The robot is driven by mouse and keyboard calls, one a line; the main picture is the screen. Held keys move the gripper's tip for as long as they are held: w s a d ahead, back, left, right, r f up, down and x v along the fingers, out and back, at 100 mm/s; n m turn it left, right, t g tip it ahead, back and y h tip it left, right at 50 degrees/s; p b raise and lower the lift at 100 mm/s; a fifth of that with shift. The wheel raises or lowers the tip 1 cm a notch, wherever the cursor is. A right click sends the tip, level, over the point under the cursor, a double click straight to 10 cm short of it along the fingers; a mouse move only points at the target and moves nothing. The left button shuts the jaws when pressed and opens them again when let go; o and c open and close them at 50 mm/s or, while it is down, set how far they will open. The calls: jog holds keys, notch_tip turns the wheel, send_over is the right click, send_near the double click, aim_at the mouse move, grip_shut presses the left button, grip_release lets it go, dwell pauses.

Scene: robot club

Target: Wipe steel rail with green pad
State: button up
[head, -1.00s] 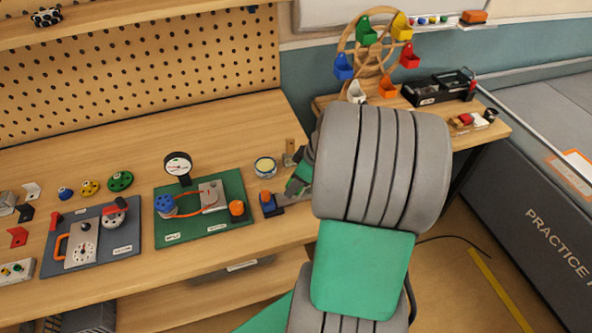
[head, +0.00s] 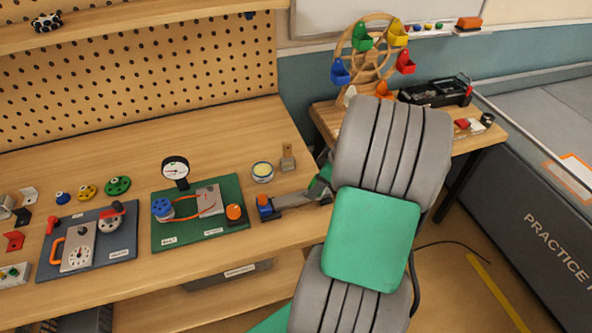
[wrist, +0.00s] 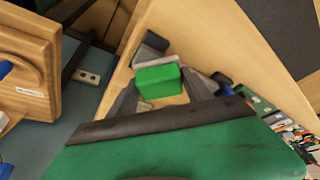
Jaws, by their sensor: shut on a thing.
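The steel rail (head: 296,200) is a grey bar near the front right edge of the workbench, with a blue and orange piece at its left end. The green pad (wrist: 158,80) is a small block between the two grey fingers of my gripper (wrist: 162,92) in the wrist view. My gripper is shut on it. Grey parts show on both sides of the pad, close to it; whether it touches the rail cannot be told.
A round tin (head: 262,172) and a small wooden bracket (head: 288,160) stand just behind the rail. A green board (head: 208,235) with a gauge lies to the left. A side table (head: 330,115) with a toy wheel stands at the right, across a gap.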

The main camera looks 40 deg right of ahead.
aim_at(290, 196)
jog(key=shift+s+d, duration=0.2)
jog(key=shift+d, duration=0.4)
jog(key=shift+s+d, duration=0.15)
jog(key=shift+d, duration=0.4)
jog(key=shift+s+d+r+p, duration=0.15)
jog(key=shift+s+d+p, duration=0.05)
jog(key=shift+p, duration=0.25)
jog(key=a, duration=0.1)
jog(key=w+a, duration=0.1)
jog(key=shift+a+f+b, duration=0.25)
jog(key=shift+a+b, duration=0.05)
jog(key=shift+b, duration=0.05)
jog(key=shift+w+a, duration=0.35)
jog(key=shift+a, duration=0.85)
jog(key=shift+w+a, duration=0.35)
jog(key=shift+a, duration=0.85)
jog(key=shift+w+a, duration=0.35)
jog(key=shift+a, duration=0.85)
jog(key=shift+w+a+r+p, duration=0.1)
jog(key=shift+a+r+p, duration=0.05)
jog(key=shift+r+p, duration=0.2)
notch_tip(290, 196, up, 2)
jog(key=shift+r, duration=0.1)
jog(key=shift+r+p, duration=0.25)
jog(key=shift+p, duration=0.2)
notch_tip(290, 196, up, 5)
jog(key=p, duration=0.3)
